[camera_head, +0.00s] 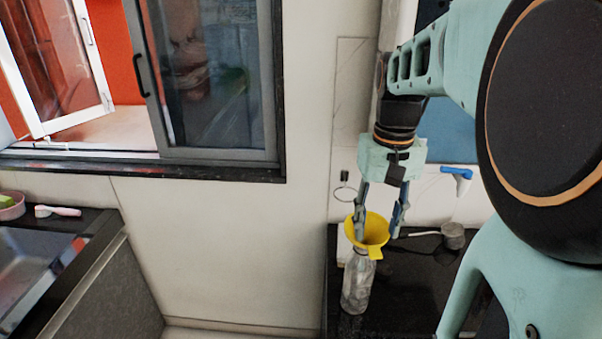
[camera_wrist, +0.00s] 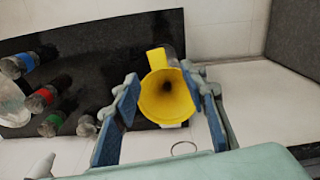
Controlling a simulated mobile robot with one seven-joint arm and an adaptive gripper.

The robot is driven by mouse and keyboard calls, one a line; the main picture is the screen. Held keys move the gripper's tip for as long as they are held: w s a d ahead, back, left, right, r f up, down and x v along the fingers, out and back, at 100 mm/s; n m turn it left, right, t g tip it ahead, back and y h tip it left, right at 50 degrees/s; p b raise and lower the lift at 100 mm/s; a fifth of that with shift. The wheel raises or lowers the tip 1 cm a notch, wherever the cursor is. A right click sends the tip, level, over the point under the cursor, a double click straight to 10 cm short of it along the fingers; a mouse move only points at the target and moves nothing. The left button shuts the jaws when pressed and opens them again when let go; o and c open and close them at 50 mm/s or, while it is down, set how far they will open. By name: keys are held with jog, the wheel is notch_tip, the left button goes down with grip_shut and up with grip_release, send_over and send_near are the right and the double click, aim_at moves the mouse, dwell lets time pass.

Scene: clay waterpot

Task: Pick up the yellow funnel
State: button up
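The yellow funnel (camera_head: 371,230) sits in the mouth of a clear bottle (camera_head: 357,284) on the black counter in the head view. In the wrist view the yellow funnel (camera_wrist: 166,97) shows its wide mouth, with its tab pointing up. My gripper (camera_head: 380,226) is open, its fingers pointing down at either side of the funnel's rim.
Several bottles with coloured bands (camera_wrist: 42,98) stand at the left in the wrist view. A blue-handled item (camera_head: 457,174) is against the wall behind. A sink counter is at far left.

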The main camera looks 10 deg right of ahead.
aim_at(374, 247)
notch_tip(374, 247, down, 7)
jog(key=shift+r, duration=0.15)
dwell(0.4)
jog(key=c, duration=1.1)
